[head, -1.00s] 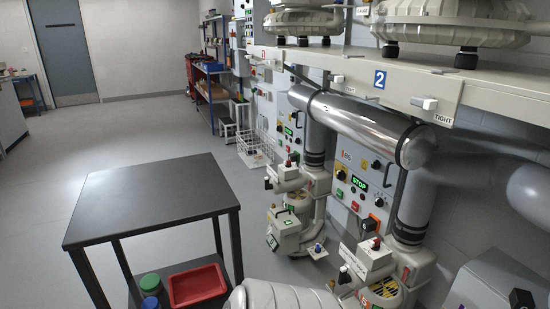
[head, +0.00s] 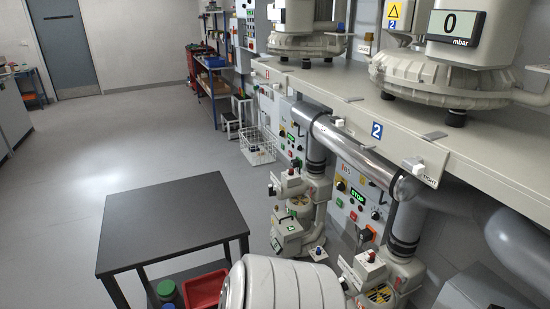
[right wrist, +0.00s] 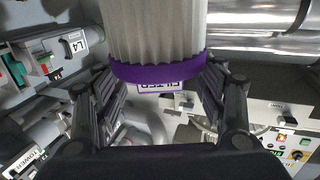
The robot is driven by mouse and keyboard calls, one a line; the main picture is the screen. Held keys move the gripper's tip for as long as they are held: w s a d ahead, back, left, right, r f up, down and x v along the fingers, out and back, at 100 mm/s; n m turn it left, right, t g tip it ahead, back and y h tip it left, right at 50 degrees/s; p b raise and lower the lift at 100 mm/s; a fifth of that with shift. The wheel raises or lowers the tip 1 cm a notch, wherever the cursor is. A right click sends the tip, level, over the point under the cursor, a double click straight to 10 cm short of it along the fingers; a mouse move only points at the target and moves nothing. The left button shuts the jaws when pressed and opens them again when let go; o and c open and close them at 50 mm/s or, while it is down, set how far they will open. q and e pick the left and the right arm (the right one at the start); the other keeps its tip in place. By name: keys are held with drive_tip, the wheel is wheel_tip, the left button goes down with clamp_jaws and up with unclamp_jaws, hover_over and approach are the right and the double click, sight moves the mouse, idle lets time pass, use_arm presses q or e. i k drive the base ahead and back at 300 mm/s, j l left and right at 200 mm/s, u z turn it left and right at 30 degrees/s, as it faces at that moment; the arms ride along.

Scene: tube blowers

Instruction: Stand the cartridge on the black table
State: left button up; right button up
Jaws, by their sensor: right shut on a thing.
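The cartridge (right wrist: 158,35) fills the top middle of the right wrist view. It is pale grey and pleated, with a purple rim (right wrist: 155,71) at its near end and a partly hidden label below the rim. My right gripper (right wrist: 158,88) is shut on it, with one dark finger at each side of the rim. The black table (head: 172,215) stands at the lower left of the head view, its top bare. The cartridge cannot be made out in the head view. My left gripper is in neither current view.
A red bin (head: 207,289) and a green-lidded jar (head: 166,290) sit on the table's lower shelf. Blower machines with valves (head: 300,205) and a long shelf (head: 345,105) line the right side. Open grey floor (head: 130,135) lies behind the table.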

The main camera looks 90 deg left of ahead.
sight(171, 217)
drive_tip(key=k+j, duration=0.2)
drive_tip(key=k, duration=0.2)
drive_tip(key=k+j+u, duration=0.15)
drive_tip(key=k, duration=0.25)
drive_tip(key=k+j, duration=0.2)
drive_tip(key=k, duration=0.2)
drive_tip(key=u, duration=1.65)
drive_tip(key=j+u, duration=0.15)
drive_tip(key=u, duration=0.25)
drive_tip(key=i+j+u, duration=0.1)
drive_tip(key=u, duration=0.3)
drive_tip(key=i+j+u, duration=0.1)
drive_tip(key=u, duration=0.3)
drive_tip(key=i+j, duration=0.1)
drive_tip(key=i, duration=0.1)
